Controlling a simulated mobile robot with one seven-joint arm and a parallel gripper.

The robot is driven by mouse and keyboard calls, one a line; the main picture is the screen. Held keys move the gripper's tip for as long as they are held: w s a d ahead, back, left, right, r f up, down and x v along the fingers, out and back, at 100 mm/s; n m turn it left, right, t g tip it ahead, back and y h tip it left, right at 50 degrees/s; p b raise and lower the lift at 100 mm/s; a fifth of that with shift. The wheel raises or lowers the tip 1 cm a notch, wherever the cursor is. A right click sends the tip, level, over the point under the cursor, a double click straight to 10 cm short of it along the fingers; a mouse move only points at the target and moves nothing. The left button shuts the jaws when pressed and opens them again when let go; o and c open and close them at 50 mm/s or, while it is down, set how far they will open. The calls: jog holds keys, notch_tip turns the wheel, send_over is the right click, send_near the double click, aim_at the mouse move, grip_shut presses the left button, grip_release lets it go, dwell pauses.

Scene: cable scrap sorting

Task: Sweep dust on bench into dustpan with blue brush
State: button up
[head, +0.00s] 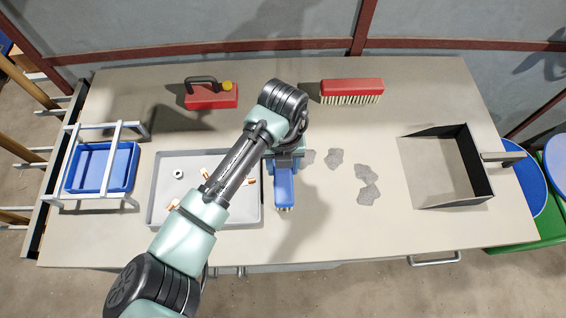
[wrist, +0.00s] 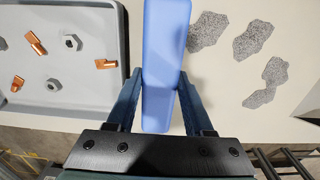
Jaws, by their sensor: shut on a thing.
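The blue brush (head: 284,187) is held upright-handled in my gripper (head: 285,165), near the right edge of the grey tray. In the wrist view my gripper's fingers (wrist: 155,95) are shut on the blue brush (wrist: 163,40). Pale bristles show at its near end in the head view. Grey dust patches (head: 368,194) lie on the bench to the right of the brush, and they also show in the wrist view (wrist: 253,40). One patch is partly hidden by my arm. The dustpan (head: 478,190), a dark-walled open pan with its handle to the right, sits at the bench's right side.
A grey tray (head: 153,205) with copper pieces and nuts lies left of the brush. A red brush (head: 352,88) and a red block with a black handle (head: 212,97) stand at the back. A blue bin (head: 103,167) in a white frame is far left. Bench between dust and dustpan is clear.

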jog(key=d, duration=0.5)
jog(key=shift+w+d, duration=0.1)
jog(key=shift+d, duration=0.05)
jog(key=d+b, duration=0.1)
jog(key=d, duration=0.4)
jog(key=d+b, duration=0.1)
jog(key=d, duration=0.4)
jog(key=d+b, duration=0.1)
jog(key=d, duration=0.4)
jog(key=shift+w+d, duration=0.25)
jog(key=shift+d, duration=0.15)
jog(key=d+b, duration=0.2)
jog(key=d, duration=0.3)
jog(key=shift+w+f, duration=0.1)
jog(key=shift+d+b, duration=0.3)
jog(key=shift+d, duration=0.5)
jog(key=a+r+p, duration=0.5)
jog(key=r+p, duration=0.2)
jog(key=p, duration=0.2)
jog(key=shift+r, duration=0.15)
jog(key=shift+a, duration=0.1)
